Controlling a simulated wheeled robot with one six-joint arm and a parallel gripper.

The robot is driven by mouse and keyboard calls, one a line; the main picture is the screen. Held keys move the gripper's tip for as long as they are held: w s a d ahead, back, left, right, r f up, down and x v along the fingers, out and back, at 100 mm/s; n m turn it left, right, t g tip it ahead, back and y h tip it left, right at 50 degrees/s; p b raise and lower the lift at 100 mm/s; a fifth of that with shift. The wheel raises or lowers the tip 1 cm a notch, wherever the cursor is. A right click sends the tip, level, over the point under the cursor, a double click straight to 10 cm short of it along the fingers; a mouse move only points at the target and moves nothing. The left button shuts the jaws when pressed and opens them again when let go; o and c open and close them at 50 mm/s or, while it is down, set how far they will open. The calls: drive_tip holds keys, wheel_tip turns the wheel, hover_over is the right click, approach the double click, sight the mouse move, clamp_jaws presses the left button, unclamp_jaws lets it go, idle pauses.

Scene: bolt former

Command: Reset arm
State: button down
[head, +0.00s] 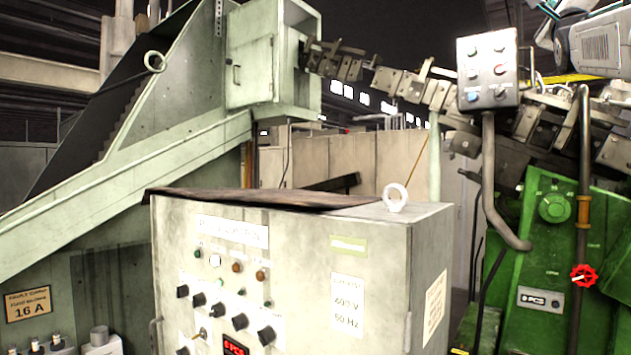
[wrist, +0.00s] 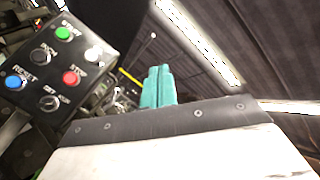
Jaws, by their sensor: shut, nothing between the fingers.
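My gripper (wrist: 158,86) shows in the wrist view as two teal fingers side by side. They are shut with nothing between them and point at no object that I can make out. My white and dark arm (head: 598,45) is in the top right corner of the head view; the fingertips are not clear there. A dark button box (wrist: 70,65) stands left of the fingers in the wrist view, apart from them. It has green, white, red and blue buttons, the blue one under a RESET label. A similar box (head: 487,70) sits on a bent pipe in the head view.
A grey control cabinet (head: 380,260) with knobs and an eye bolt stands front centre. A pale inclined conveyor (head: 90,175) is at left. A metal chute (head: 420,88) slopes down to the green machine (head: 555,240) at right. My arm is close to the chute's lower end in the picture.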

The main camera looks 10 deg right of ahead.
drive_tip(key=w+d+f+n+g+y, duration=0.1)
drive_tip(key=w+d+f+n+g, duration=0.15)
drive_tip(key=f, duration=0.45)
drive_tip(key=w+d+f+n+g+y, duration=0.2)
drive_tip(key=f+n+g, duration=0.15)
drive_tip(key=f, duration=0.45)
drive_tip(key=a+f+n+g+y, duration=0.25)
drive_tip(key=a+f+n, duration=0.2)
drive_tip(key=f, duration=0.65)
drive_tip(key=a+f+n+g+y, duration=0.2)
drive_tip(key=a+f+n+y, duration=0.25)
drive_tip(key=f, duration=0.65)
drive_tip(key=s+a+f+n+g+y, duration=0.25)
drive_tip(key=s+a+f+n, duration=0.2)
drive_tip(key=a+f, duration=0.4)
drive_tip(key=s+a+f+n+g+y, duration=0.1)
drive_tip(key=s+a+f+n+g, duration=0.2)
drive_tip(key=s+a+f, duration=0.45)
drive_tip(key=s+a+f+n+g+y, duration=0.3)
drive_tip(key=s+a+f+n, duration=0.5)
drive_tip(key=s+a+f, duration=0.6)
drive_tip(key=s+a+g, duration=0.1)
drive_tip(key=s+a, duration=0.1)
drive_tip(key=a, duration=0.1)
drive_tip(key=shift+s+f, duration=0.25)
drive_tip(key=shift+s, duration=0.05)
